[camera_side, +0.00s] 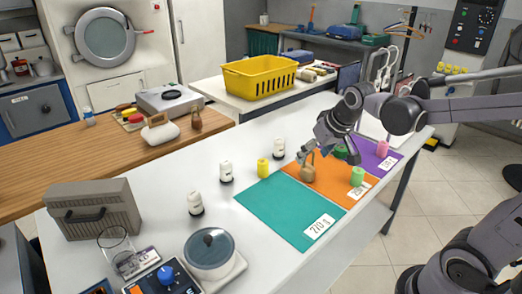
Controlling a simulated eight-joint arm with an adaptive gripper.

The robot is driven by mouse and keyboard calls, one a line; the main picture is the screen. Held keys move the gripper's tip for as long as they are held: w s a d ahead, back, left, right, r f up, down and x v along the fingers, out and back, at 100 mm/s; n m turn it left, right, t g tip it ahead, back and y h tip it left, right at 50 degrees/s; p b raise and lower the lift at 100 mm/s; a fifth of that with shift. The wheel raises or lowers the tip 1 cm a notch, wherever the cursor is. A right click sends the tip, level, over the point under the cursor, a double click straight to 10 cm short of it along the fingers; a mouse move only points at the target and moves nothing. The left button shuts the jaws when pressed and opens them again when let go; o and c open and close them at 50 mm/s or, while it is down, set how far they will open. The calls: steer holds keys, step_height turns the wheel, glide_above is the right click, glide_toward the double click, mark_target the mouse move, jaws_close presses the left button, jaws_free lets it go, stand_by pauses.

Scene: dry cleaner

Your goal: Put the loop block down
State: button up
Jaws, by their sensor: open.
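The jaws are open. I cannot tell whether a finger touches the loop. A dark green piece (341,151) sits right behind the gripper, partly hidden by it. A light green cylinder (357,176) stands on the orange zone to the right.
A pink cylinder (382,148) stands on the purple zone (389,163). The teal zone (270,215) is clear. A lidded pot (210,252) and scale are at the front.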

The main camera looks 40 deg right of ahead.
steer(key=s+a+f+n+t+y, duration=0.1)
steer(key=s+a+n, duration=0.2)
steer(key=s+a, duration=0.5)
steer(key=shift+s+t, duration=0.3)
steer(key=shift+s, duration=0.35)
